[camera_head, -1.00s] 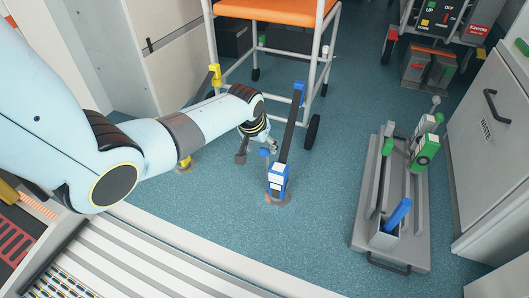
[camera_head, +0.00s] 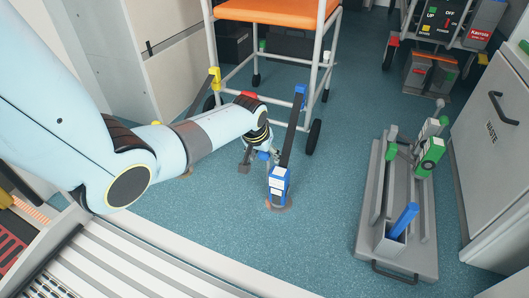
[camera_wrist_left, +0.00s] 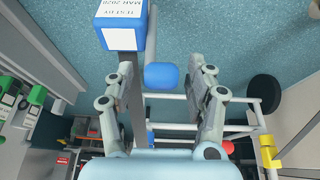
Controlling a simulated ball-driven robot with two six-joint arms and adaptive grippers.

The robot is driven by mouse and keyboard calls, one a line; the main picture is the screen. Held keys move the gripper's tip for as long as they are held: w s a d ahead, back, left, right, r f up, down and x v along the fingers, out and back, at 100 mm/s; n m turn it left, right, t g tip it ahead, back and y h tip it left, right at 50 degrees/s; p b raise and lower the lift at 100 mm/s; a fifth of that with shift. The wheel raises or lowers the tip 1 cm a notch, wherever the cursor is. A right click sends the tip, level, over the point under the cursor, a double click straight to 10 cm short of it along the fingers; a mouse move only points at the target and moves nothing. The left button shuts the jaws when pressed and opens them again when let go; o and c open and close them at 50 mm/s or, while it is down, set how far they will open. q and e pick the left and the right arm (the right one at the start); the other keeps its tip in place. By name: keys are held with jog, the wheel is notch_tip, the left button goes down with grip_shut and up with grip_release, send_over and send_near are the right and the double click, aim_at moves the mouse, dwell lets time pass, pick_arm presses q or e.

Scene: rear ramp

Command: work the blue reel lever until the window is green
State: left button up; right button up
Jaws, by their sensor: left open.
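The blue reel (camera_head: 278,183) stands on the floor with white labels on its body. A dark strap (camera_head: 289,138) runs from it up to a blue hook (camera_head: 300,96) at the chair frame. Its lever has a blue knob (camera_head: 264,155), also seen in the left wrist view (camera_wrist_left: 161,76). My left gripper (camera_head: 264,151) is at the knob. In the wrist view its fingers are open, one on each side of the knob, with gaps showing. The reel body (camera_wrist_left: 122,28) shows at the top there. I cannot make out the window or its colour. My right gripper is not in view.
The orange-seated wheeled chair (camera_head: 275,10) stands just behind the reel. A yellow hook (camera_head: 214,77) is on its left side. A grey trolley plate (camera_head: 418,225) with green reels (camera_head: 431,152) lies to the right. Floor (camera_head: 320,200) between reel and plate is clear.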

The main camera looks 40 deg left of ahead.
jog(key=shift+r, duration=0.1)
pick_arm(q)
jog(key=shift+c, duration=0.8)
grip_shut()
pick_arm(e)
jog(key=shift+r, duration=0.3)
